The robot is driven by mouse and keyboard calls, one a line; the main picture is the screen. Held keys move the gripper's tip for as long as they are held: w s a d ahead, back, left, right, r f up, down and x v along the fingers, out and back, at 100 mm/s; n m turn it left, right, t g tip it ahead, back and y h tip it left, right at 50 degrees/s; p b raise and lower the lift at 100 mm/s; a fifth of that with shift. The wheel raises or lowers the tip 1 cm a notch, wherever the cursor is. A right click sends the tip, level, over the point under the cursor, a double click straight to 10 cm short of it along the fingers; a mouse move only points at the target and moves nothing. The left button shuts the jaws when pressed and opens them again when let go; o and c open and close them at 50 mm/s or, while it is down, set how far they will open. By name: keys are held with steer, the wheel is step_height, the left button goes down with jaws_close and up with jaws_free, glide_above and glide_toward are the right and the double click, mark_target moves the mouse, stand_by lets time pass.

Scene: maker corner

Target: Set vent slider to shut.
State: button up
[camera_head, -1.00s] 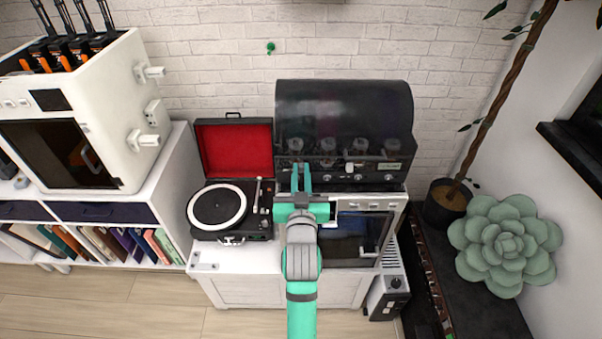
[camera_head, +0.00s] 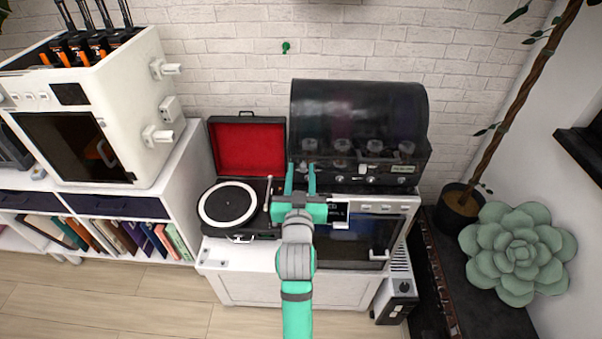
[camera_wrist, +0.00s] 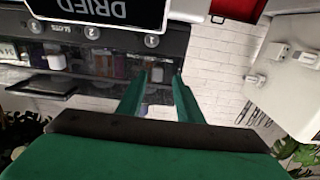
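My gripper (camera_head: 301,168) is raised in front of a black cabinet (camera_head: 318,183) with a dark domed lid. Its two green fingers are apart with nothing held between them. They also show in the wrist view (camera_wrist: 160,82), pointing at the cabinet's front, which appears upside down there. Behind the fingers are several jars and round numbered tags. I cannot make out the vent slider for certain. A small pale piece (camera_head: 362,169) sits on the cabinet's front panel, but I cannot tell what it is. My gripper and arm hide part of the front.
The cabinet stands on a white oven-like appliance (camera_head: 398,205). A record player (camera_head: 216,226) with an open red-lined lid is to the left, beside a white printer-like box (camera_head: 145,110). A large succulent (camera_head: 515,253) is at right. Floor shows at lower left.

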steer(key=s, duration=1)
steer(key=shift+s+a, duration=0.4)
steer(key=s+a+f+g+y, duration=0.1)
steer(key=s+f, duration=0.8)
steer(key=s, duration=0.4)
steer(key=s+a+f+g, duration=0.1)
steer(key=s+f, duration=0.7)
steer(key=s, duration=1.5)
steer(key=shift+s+d+n+g, duration=0.15)
steer(key=shift+n+g, duration=0.15)
steer(key=shift+n, duration=0.1)
